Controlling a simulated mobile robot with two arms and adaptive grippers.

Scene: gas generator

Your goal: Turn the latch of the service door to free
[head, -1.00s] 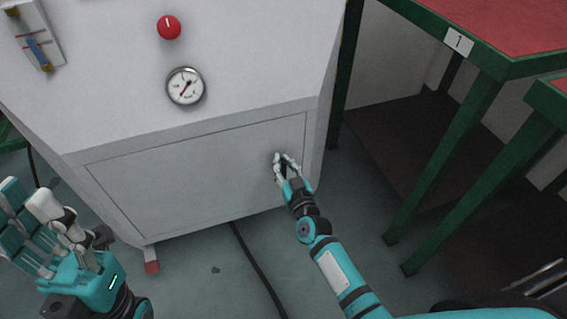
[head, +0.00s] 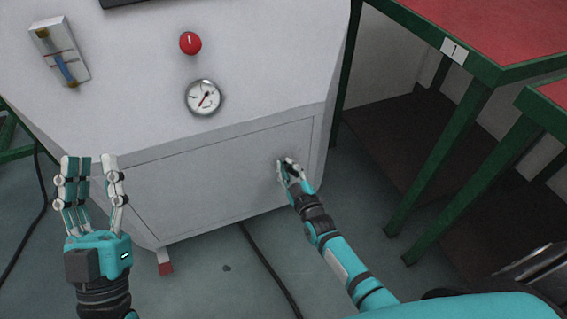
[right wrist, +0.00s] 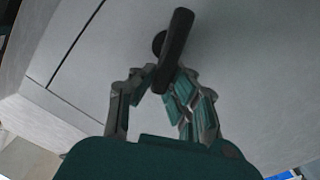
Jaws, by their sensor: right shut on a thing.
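The service door (head: 215,180) is a flat grey panel low on the machine's front, closed in its frame. Its latch (right wrist: 174,50) is a black bar handle on a round black base, slanting slightly in the right wrist view. In the head view the latch is mostly hidden by my right gripper (head: 286,164), at the door's right side. My right gripper's fingers (right wrist: 162,85) are shut on the lower end of the latch handle. My left gripper (head: 90,165) is open and empty, fingers pointing up, in front of the door's left side.
A red knob (head: 190,43), a round gauge (head: 203,97) and a flow tube (head: 60,54) sit on the panel above the door. Red-topped green tables (head: 470,75) stand at the right. A black cable (head: 268,265) lies on the floor.

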